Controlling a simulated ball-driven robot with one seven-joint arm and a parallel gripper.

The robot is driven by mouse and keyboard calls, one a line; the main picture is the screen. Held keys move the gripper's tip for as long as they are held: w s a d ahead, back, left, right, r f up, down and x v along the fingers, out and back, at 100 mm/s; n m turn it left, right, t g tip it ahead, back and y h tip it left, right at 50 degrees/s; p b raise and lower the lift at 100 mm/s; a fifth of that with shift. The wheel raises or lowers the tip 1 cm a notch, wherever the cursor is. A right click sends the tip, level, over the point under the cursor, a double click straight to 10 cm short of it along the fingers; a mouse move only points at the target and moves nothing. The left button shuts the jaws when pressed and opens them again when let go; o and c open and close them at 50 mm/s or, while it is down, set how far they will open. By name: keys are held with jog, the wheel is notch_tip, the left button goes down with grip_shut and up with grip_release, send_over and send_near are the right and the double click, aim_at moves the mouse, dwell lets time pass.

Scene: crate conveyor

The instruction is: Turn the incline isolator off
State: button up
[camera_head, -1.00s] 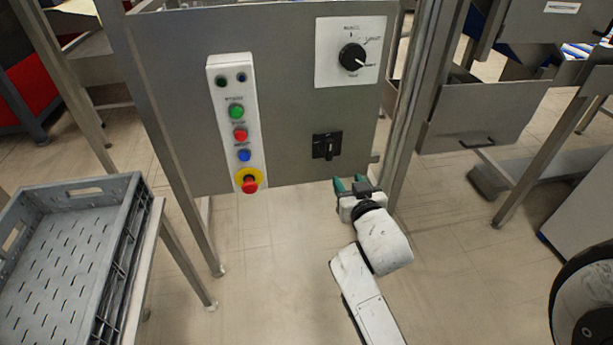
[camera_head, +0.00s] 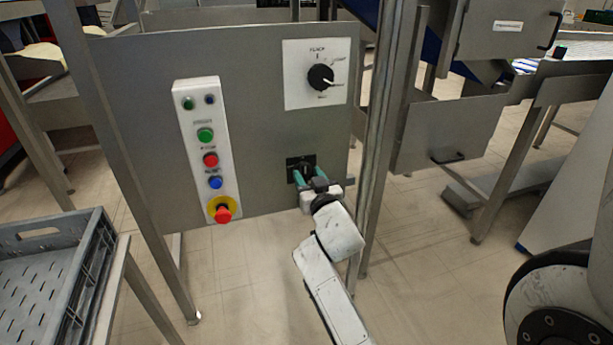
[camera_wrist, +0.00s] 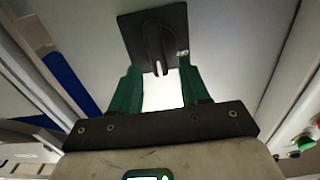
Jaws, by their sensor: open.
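The isolator is a small black square plate with a turn handle (camera_head: 301,168), low on the right of the grey panel (camera_head: 260,120). In the wrist view its black plate (camera_wrist: 135,30) and handle (camera_wrist: 156,45) show at the top, with the handle pointing along the gripper's axis. My gripper (camera_head: 307,180) is at the isolator in the head view. In the wrist view its two green fingers (camera_wrist: 156,85) are apart, one on each side below the handle, with nothing between them. Whether a finger touches the handle cannot be told.
A white strip of buttons (camera_head: 207,150) with a red emergency stop (camera_head: 223,213) is left on the panel. A rotary selector (camera_head: 320,78) sits above the isolator. A metal post (camera_head: 378,140) stands right of it. A grey crate (camera_head: 60,250) is at lower left.

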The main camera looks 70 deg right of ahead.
jog(key=shift+x, duration=0.9)
grip_shut()
